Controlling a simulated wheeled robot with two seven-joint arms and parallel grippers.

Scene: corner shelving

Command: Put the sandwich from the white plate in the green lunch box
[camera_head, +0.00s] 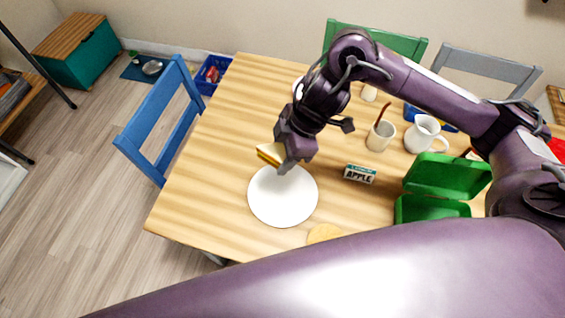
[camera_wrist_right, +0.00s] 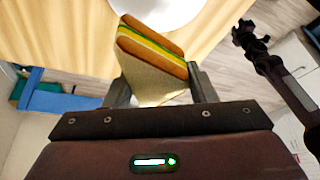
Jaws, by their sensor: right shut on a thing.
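The sandwich (camera_head: 268,154) is a wedge with brown crust and yellow and green filling. My right gripper (camera_head: 283,162) is shut on it and holds it over the far edge of the round white plate (camera_head: 283,200). In the right wrist view the sandwich (camera_wrist_right: 152,52) sits tilted between the two fingers, and part of the plate (camera_wrist_right: 168,10) shows beyond it. The plate's visible surface is bare. The green lunch box (camera_head: 432,208) stands open to the right, partly hidden by my arm. I cannot make out my left gripper.
A small block reading APPLE (camera_head: 359,174) lies between plate and lunch box. A round tan item (camera_head: 324,233) lies near the front. The table's left side is clear, with a blue chair (camera_head: 160,118) beside it.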

